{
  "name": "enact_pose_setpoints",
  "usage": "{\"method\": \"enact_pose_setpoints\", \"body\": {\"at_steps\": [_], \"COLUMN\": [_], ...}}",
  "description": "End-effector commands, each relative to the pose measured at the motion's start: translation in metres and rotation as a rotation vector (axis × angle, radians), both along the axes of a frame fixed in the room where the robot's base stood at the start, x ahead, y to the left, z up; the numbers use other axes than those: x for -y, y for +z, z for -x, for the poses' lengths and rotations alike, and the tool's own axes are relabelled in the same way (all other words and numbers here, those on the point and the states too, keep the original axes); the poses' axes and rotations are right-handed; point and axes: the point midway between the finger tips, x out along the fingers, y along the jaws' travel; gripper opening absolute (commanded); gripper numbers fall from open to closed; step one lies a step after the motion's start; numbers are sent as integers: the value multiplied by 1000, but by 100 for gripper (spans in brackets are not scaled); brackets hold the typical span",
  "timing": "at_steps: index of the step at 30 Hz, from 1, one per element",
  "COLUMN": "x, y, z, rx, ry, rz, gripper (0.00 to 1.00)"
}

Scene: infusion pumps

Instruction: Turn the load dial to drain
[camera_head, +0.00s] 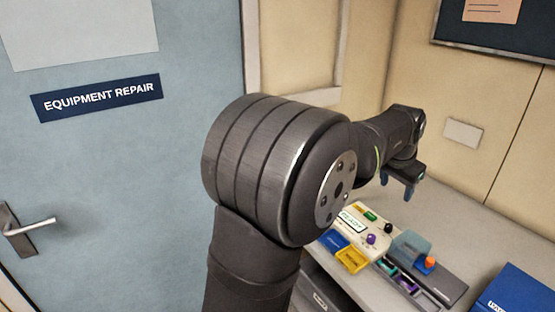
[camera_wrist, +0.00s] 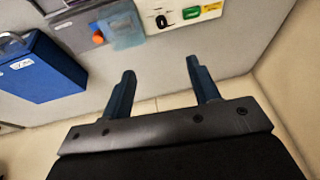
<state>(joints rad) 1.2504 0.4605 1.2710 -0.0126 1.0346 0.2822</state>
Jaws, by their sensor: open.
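The cream pump panel (camera_head: 352,212) lies on the bench with a READY display, a purple knob (camera_head: 371,239) and a black knob (camera_head: 388,228). In the wrist view, a black dial (camera_wrist: 163,19) shows on the panel near the top edge. I cannot read which control is the load dial or where it points. My gripper (camera_head: 397,188) hangs above the bench behind the panel, apart from it. In the wrist view my gripper (camera_wrist: 160,68) has its two blue fingers spread, with nothing between them. My arm hides part of the bench in the head view.
A clear blue cover (camera_head: 411,244) and an orange knob (camera_head: 430,262) are right of the panel. Blue and yellow bins (camera_head: 352,260) are at its front. A blue box (camera_head: 515,290) stands at right. The bench behind the panel is clear up to the wall.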

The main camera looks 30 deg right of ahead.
Motion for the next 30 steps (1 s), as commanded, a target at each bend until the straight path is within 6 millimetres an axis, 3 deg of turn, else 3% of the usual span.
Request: {"method": "enact_pose_setpoints", "body": {"at_steps": [1, 6, 11, 24, 30], "x": [2, 7, 15, 51, 65], "y": [-15, -37, -56, -143, -175], "z": [-11, -25, -25, -27, -28], "rx": [-32, -87, -91, -89, -88], "ry": [7, 7, 4, 5, 6], "rz": [5, 31, 31, 31, 33], "gripper": [45, 45, 45, 45, 45]}}
